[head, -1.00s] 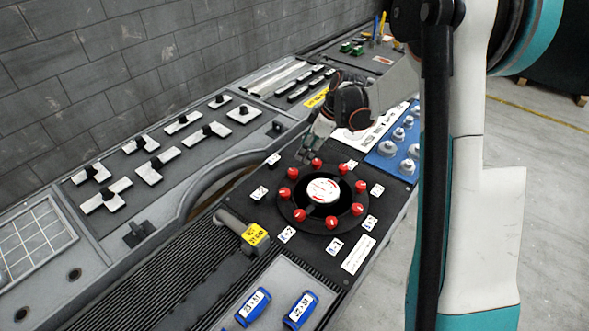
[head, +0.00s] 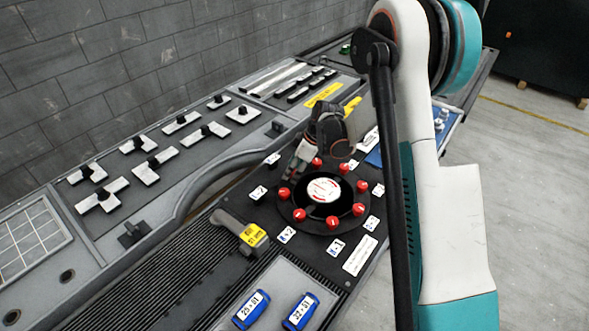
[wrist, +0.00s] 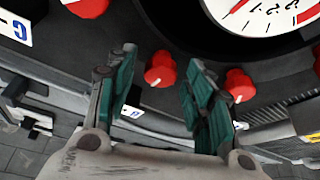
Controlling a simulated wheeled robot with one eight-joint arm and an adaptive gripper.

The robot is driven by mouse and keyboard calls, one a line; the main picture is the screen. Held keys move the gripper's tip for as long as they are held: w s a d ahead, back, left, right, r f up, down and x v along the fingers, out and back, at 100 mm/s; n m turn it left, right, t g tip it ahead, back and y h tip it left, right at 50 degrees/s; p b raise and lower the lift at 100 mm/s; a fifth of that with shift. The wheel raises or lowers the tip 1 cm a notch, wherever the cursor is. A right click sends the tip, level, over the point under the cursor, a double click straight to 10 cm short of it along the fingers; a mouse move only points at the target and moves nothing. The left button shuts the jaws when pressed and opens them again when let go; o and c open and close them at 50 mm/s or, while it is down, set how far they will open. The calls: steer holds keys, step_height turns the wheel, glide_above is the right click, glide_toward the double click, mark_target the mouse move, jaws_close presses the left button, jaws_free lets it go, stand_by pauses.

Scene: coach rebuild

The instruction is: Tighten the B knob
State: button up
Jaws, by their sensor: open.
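The dial plate (head: 289,209) is a round black disc with a ring of red knobs around a white gauge (head: 323,190). My gripper (head: 292,174) is at the plate's far-left edge and covers part of the ring in the head view. In the wrist view my gripper (wrist: 160,70) is open, with a red knob (wrist: 160,68) in the gap between its green-padded fingers. No clear grip on the knob shows. A small white label (wrist: 130,112) lies behind that knob; its letter is too small to read for certain. I cannot tell which knob is B.
Neighbouring red knobs (wrist: 238,84) and (wrist: 89,6) are close on both sides of the fingers. A grey handheld tool (head: 240,231) with a yellow tag lies left of the dial. Blue labelled blocks (head: 251,309) sit in front. A raised curved rail (head: 195,191) runs behind.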

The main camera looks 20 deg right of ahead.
steer(key=c, duration=1)
steer(key=shift+c, duration=0.2)
steer(key=shift+m, duration=0.3)
steer(key=m+t+h+b, duration=0.1)
steer(key=m, duration=0.2)
steer(key=shift+s+a+m, duration=0.1)
steer(key=shift+m, duration=0.3)
steer(key=m+h, duration=0.1)
steer(key=m, duration=0.1)
steer(key=m+t+h+b, duration=0.1)
steer(key=m, duration=0.1)
steer(key=shift+a+m, duration=0.15)
steer(key=shift+m, duration=0.15)
steer(key=m+h+b, duration=0.1)
steer(key=m+h, duration=0.1)
steer(key=m, duration=0.3)
steer(key=shift+a, duration=0.15)
steer(key=shift+m+h+b, duration=0.35)
steer(key=shift+m+h, duration=0.35)
steer(key=shift+m, duration=1.2)
steer(key=shift+g, duration=0.4)
